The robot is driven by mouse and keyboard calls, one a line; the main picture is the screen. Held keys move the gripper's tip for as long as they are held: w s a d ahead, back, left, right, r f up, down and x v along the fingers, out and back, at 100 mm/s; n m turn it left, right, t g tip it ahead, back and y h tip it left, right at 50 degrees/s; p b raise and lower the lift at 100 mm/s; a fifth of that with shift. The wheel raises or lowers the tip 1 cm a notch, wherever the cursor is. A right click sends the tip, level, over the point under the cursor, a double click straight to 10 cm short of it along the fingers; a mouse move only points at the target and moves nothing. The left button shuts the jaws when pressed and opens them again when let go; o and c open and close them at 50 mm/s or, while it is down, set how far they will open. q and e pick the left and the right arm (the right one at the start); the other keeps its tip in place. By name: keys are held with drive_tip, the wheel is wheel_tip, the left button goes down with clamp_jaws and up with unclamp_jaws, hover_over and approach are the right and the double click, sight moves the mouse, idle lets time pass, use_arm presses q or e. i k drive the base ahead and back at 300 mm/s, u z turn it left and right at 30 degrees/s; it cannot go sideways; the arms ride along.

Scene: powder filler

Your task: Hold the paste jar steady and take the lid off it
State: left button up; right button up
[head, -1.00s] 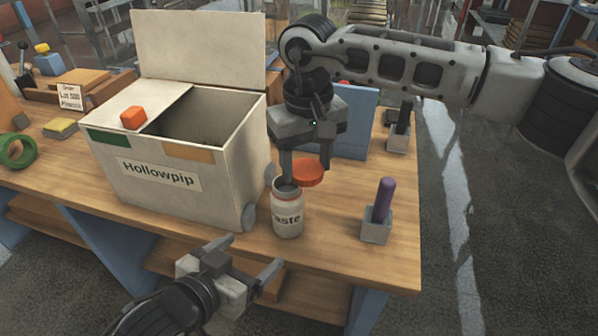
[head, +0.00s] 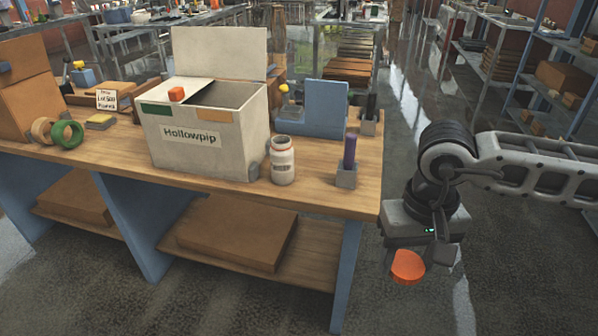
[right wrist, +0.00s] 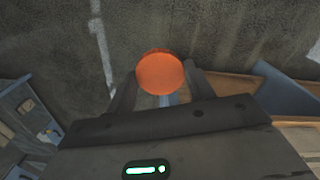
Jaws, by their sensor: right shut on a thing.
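The paste jar (head: 283,162) stands upright and open-topped on the workbench, to the right of the Hollowpip box, with no gripper touching it. My right gripper (head: 408,262) is shut on the orange lid (head: 407,267). It holds the lid out past the bench's right end, above the floor and well apart from the jar. In the right wrist view the lid (right wrist: 160,73) sits between the two fingertips. My left gripper is in neither view now.
The Hollowpip box (head: 209,160) stands open on the bench (head: 330,196), with an orange cube (head: 176,94) on top. A purple-handled tool (head: 350,150) stands in a grey holder (head: 346,177) near the bench's right end. A blue panel (head: 326,104) stands behind.

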sight(282, 151)
drive_tip(key=u, duration=0.05)
drive_tip(key=k, duration=0.4)
drive_tip(key=z, duration=0.8)
drive_tip(key=i, duration=1.45)
drive_tip(key=u, duration=1.75)
drive_tip(key=i, duration=0.5)
